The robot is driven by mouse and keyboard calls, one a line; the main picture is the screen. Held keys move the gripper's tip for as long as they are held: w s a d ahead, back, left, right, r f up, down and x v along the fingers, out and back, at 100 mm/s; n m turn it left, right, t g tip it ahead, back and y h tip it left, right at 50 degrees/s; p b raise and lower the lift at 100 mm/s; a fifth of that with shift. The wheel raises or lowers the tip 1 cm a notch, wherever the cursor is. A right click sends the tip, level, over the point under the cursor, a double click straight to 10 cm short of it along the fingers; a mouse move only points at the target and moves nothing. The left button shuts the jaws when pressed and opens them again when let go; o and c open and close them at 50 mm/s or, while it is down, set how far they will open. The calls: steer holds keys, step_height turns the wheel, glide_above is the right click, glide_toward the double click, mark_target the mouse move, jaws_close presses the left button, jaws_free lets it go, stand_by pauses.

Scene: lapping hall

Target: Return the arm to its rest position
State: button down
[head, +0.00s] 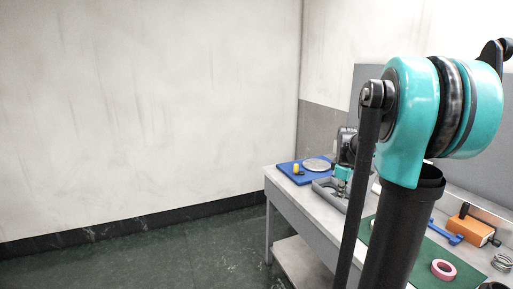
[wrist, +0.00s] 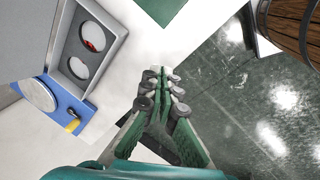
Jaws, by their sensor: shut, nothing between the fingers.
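My gripper (wrist: 166,85) shows in the wrist view with its green fingers shut, tips together, nothing between them. It is above the bench near its edge, with the dark floor on the right. In the head view my teal and black arm fills the right side and hides part of the bench. The gripper itself is mostly hidden there behind the arm.
The bench (head: 284,182) carries a blue mat (head: 287,171) with a round grey plate (head: 316,164) and a yellow object (head: 296,168), a grey tray (head: 325,190), pink tape (head: 443,270) and an orange block (head: 469,230). A wooden barrel (wrist: 296,22) stands beyond the bench. Floor at left is clear.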

steer(key=s+a+f+m, duration=0.3)
steer(key=s+a+f, duration=0.1)
steer(key=s, duration=0.3)
steer(key=s+a+f+m+t, duration=0.1)
steer(key=s+a+f+m, duration=0.2)
steer(key=s, duration=0.5)
steer(key=s+a+f+m+y, duration=0.1)
steer(key=s+a+f+m, duration=0.3)
steer(key=s, duration=0.4)
step_height(320, 180, down, 3)
steer(key=shift+a+r+t, duration=0.15)
steer(key=shift+a+t, duration=0.15)
steer(key=shift+a, duration=0.45)
steer(key=shift+d, duration=0.1)
